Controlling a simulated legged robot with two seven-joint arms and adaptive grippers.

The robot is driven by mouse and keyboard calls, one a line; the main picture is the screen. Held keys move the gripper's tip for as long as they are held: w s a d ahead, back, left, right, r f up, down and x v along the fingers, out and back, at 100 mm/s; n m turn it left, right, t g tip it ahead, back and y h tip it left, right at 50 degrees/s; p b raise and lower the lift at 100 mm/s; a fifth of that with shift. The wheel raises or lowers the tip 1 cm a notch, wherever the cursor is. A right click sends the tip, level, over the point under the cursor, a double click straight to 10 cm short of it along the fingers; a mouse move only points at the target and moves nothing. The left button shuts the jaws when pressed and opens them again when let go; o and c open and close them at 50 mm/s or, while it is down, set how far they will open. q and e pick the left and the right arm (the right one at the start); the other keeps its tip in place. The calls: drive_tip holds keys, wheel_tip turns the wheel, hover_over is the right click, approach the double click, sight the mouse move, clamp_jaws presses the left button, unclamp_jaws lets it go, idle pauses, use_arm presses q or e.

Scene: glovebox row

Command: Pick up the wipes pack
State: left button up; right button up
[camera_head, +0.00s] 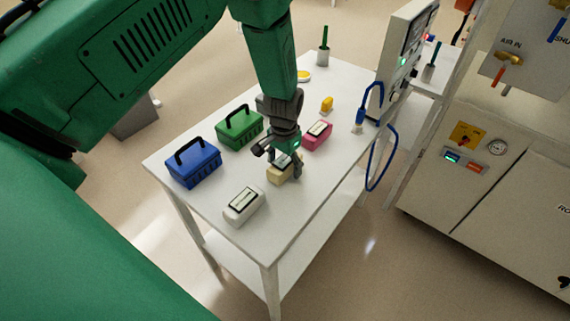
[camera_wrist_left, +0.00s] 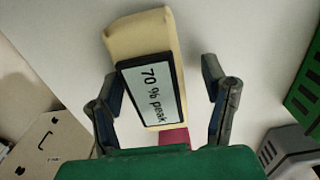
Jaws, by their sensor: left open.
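Three similar packs with dark-framed labels are on the white table (camera_head: 318,85): a cream one, a white one (camera_head: 240,213) and a pink one (camera_head: 313,142). My left gripper (camera_head: 279,165) is open over the cream pack (camera_head: 275,178), partly hiding it. In the left wrist view the cream pack (camera_wrist_left: 139,38) lies between the spread fingers of my left gripper (camera_wrist_left: 164,110), with gaps on both sides. Its label reads "70 % peak". The pink pack (camera_wrist_left: 173,137) shows just beyond it. My right gripper is not in view.
A blue box (camera_head: 194,168) and a green box (camera_head: 239,131) with black handles stand left of the gripper. A small yellow object (camera_head: 327,103) and a blue hose (camera_head: 371,152) by the instrument panel are farther right. The table's front corner is clear.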

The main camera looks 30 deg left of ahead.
use_arm(q)
drive_tip(key=shift+d+r, duration=0.1)
drive_tip(key=shift+d, duration=0.1)
drive_tip(key=c, duration=1.4)
drive_tip(key=shift+o, duration=0.2)
